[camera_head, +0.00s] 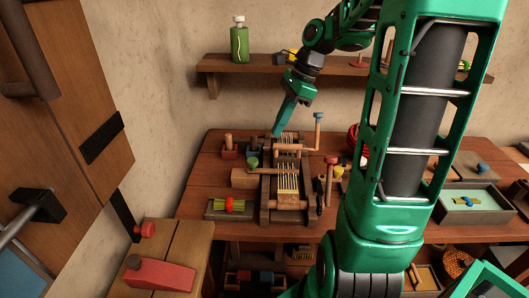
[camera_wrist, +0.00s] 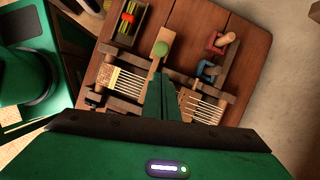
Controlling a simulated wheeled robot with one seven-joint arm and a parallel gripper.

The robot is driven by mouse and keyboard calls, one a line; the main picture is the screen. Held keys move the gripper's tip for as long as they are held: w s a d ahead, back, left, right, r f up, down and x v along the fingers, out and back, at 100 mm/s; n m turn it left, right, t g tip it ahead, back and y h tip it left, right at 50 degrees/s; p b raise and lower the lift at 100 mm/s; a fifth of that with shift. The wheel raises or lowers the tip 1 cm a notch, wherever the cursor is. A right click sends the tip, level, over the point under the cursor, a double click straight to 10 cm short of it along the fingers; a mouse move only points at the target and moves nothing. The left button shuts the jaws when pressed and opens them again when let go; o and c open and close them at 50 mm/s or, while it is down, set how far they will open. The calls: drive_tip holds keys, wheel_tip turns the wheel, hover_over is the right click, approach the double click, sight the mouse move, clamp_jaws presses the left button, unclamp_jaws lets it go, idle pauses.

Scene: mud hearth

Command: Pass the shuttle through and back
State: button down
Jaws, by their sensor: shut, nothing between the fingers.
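A small wooden loom (camera_head: 287,205) stands on the table with pale warp threads stretched along it; its thread bands also show in the wrist view (camera_wrist: 128,80). A light wooden piece with a green knob (camera_head: 253,162), which looks like the shuttle, sits at the loom's left side; the knob also shows in the wrist view (camera_wrist: 160,48). Whether any of it lies between the threads I cannot tell. My gripper (camera_head: 276,132) is shut and empty, pointing down above the loom's far end. In the wrist view its closed fingers (camera_wrist: 164,84) hide the loom's middle.
A tray with a green and red bundle (camera_head: 230,207) lies left of the loom. Red and blue blocks with wooden pegs (camera_head: 229,148) stand behind it. A wooden mallet (camera_head: 330,170) is to the right. A wall shelf (camera_head: 250,66) hangs behind my arm.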

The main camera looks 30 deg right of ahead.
drive_tip(key=x, duration=1)
drive_tip(key=shift+a, duration=0.1)
drive_tip(key=shift+r, duration=0.1)
